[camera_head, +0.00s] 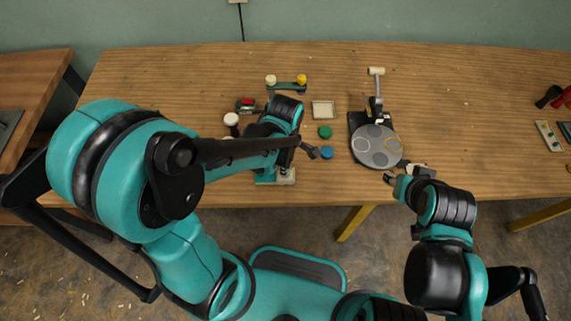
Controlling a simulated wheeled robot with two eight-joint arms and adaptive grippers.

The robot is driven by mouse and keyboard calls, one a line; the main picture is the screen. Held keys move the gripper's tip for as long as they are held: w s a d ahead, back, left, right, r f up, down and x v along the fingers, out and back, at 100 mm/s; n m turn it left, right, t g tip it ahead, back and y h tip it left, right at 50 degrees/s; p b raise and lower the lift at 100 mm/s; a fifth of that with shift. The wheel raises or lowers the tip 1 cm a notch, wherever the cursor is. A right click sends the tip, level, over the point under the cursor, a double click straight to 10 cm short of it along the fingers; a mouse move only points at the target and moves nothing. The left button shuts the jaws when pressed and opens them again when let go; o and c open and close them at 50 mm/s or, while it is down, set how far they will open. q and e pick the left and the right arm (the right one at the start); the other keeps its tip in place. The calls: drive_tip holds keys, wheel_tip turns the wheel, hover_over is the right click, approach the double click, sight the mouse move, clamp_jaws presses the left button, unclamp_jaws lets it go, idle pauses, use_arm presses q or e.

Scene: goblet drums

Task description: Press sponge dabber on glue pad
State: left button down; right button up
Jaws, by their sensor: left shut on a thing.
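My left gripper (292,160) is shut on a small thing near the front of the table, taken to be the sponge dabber. My dark arm link hides most of the grip, and the dabber's shape cannot be made out. A square cream pad in a pale frame (323,110), which looks like the glue pad, lies flat behind and to the right of this gripper, apart from it. A small pale block (287,176) shows just below the gripper; contact cannot be told. My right gripper (395,172) has its fingers apart at the front edge of a grey disc.
The grey disc (377,146) with round patches sits on a black stand. Green (325,132) and blue (327,153) round pieces lie between it and my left gripper. A green rack (288,86) with yellow-topped pieces stands behind. A white-topped piece (231,119) stands left. The table's right-middle is clear.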

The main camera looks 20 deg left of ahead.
use_arm(q)
drive_tip(key=shift+f+b, duration=0.4)
drive_tip(key=shift+f, duration=0.05)
idle(1.2)
wheel_tip(320, 180, up, 7)
drive_tip(key=p, duration=0.6)
drive_tip(key=shift+w, duration=0.1)
idle(0.8)
drive_tip(key=shift+w+a+f+m, duration=0.1)
drive_tip(key=shift+w+a+m, duration=0.25)
drive_tip(key=shift+m, duration=0.65)
drive_tip(key=w+a+f+m, duration=0.2)
drive_tip(key=w+a+m, duration=0.4)
drive_tip(key=m, duration=1)
drive_tip(key=shift+w+f, duration=0.4)
drive_tip(key=shift+w, duration=0.2)
